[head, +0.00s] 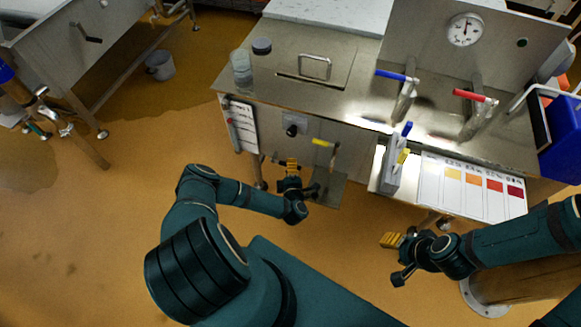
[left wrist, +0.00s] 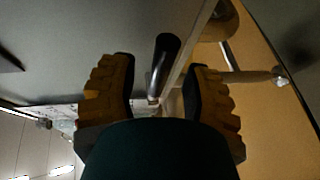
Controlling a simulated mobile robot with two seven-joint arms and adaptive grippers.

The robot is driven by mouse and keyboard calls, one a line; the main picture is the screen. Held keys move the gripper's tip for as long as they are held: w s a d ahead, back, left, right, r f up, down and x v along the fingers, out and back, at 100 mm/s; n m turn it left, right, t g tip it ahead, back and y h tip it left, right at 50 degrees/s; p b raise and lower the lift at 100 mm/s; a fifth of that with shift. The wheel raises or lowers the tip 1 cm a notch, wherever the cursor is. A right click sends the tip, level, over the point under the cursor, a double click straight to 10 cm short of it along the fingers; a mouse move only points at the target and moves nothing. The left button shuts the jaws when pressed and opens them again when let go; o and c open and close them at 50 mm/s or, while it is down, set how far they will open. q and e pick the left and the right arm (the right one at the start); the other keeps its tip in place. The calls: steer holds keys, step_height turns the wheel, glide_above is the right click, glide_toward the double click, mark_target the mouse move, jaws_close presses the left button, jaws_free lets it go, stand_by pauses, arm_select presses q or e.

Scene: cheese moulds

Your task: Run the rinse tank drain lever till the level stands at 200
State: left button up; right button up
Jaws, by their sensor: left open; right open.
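A lever with a yellow grip (head: 323,143) sticks out below the front edge of the steel counter (head: 330,100). A dark knob (head: 291,130) sits on a plate to its left. I cannot tell which is the drain lever. My left gripper (head: 292,163) is open and empty, just below these fittings. In the left wrist view a black cylindrical handle (left wrist: 165,58) shows beyond and between the open fingers (left wrist: 160,95); contact is not visible. My right gripper (head: 390,242) is open and empty, low at the right. No level mark of 200 is readable.
Blue (head: 391,75) and red (head: 470,95) tap levers stand on the counter. A round dial (head: 465,29) has unreadable figures. A glass jar (head: 241,68) stands at the left edge. A colour chart (head: 470,185) lies on a lower shelf. Floor at the left is open, with a bucket (head: 160,65).

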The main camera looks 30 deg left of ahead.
arm_select(q)
steer(key=shift+w+a+f, duration=0.1)
steer(key=shift+w+a, duration=0.3)
steer(key=shift+w, duration=0.1)
jaws_close()
